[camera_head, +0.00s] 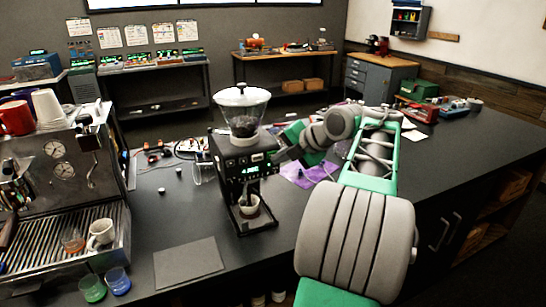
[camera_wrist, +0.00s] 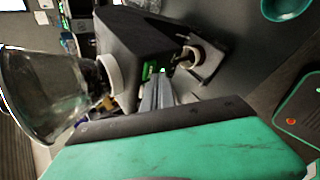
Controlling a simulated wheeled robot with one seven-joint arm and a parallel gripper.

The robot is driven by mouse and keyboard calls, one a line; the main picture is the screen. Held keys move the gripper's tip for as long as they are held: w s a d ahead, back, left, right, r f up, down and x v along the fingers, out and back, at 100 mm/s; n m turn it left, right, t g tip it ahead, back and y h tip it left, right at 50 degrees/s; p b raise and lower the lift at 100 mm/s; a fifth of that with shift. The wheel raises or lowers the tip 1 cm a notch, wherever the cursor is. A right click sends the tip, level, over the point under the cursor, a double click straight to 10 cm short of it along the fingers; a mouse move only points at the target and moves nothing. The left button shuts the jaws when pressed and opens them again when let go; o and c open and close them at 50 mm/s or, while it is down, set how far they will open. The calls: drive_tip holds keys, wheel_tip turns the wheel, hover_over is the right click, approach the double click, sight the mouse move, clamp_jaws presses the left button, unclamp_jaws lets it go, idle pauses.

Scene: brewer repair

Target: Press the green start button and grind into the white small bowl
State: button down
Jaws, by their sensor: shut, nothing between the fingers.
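The black grinder (camera_head: 228,150) stands on the dark counter with a clear hopper (camera_head: 241,108) of dark beans on top. Its front carries a lit green display (camera_head: 250,170); I cannot clearly tell the start button apart from it. My gripper (camera_head: 278,157) is shut and empty, at the right side of the grinder's front. In the wrist view its fingertips (camera_wrist: 158,78) are close to the green lights; contact cannot be told.
An espresso machine (camera_head: 60,175) with cups stands at the left. A grey mat (camera_head: 188,262) lies in front of the grinder, with green and blue glasses (camera_head: 117,280) to its left. The counter at right is mostly clear.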

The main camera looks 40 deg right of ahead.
drive_tip(key=shift+s+a, duration=0.15)
drive_tip(key=shift+s, duration=0.3)
drive_tip(key=s+b, duration=0.1)
drive_tip(key=s, duration=0.1)
drive_tip(key=s+a+b, duration=0.1)
drive_tip(key=s, duration=0.1)
drive_tip(key=shift+s+a+b, duration=0.2)
drive_tip(key=shift+s+b, duration=0.1)
drive_tip(key=shift+s, duration=0.1)
idle(0.4)
